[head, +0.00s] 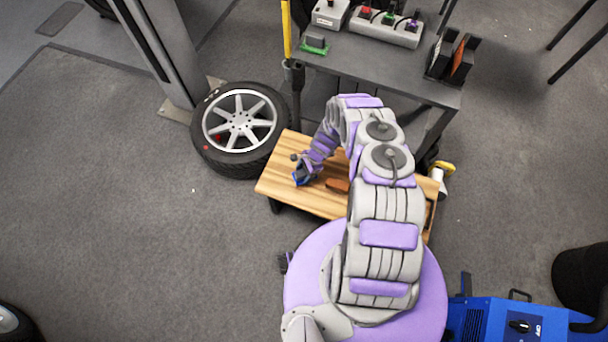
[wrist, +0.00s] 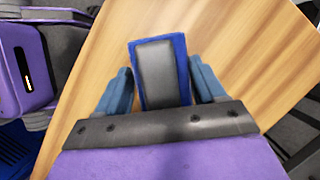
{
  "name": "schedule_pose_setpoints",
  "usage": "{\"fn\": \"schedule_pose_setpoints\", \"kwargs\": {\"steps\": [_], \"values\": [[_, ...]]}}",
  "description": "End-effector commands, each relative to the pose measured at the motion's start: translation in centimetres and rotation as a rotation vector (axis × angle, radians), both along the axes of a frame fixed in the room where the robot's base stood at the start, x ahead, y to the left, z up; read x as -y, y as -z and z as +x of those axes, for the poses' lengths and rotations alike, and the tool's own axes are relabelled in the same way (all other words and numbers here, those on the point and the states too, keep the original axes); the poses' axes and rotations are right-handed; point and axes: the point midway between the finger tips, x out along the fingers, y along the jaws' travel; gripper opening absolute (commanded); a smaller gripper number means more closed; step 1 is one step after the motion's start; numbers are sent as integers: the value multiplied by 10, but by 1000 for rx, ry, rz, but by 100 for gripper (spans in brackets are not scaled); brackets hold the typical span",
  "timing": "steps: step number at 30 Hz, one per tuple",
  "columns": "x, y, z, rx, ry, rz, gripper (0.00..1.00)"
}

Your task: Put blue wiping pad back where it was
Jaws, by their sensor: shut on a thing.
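The blue wiping pad (wrist: 157,74) has a blue rim and a grey middle, and it sits between the two fingers of my gripper (wrist: 162,88) in the wrist view. My gripper is shut on it. In the head view my gripper (head: 302,178) is over the left part of a wooden bench top (head: 279,185), and a small blue bit of the pad shows there. I cannot tell whether the pad touches the wood.
A brown block (head: 337,184) lies on the bench right of my gripper. A tyred wheel (head: 239,126) lies on the floor at the left. A grey cart (head: 395,75) with a power strip (head: 385,22) stands behind. A blue machine (head: 500,318) stands at lower right.

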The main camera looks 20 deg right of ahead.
Motion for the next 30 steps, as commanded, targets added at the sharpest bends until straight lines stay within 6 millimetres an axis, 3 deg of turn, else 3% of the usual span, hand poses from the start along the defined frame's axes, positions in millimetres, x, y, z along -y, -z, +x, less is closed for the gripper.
{"fn": "schedule_pose_setpoints", "kwargs": {"steps": [6,14,24,25,30], "values": [[3,2,14,2,0,-4,36],[3,37,12,-2,0,-2,36],[3,38,13,-1,1,-2,36],[3,38,13,-1,1,-2,72],[3,37,13,-1,1,-2,88]]}}
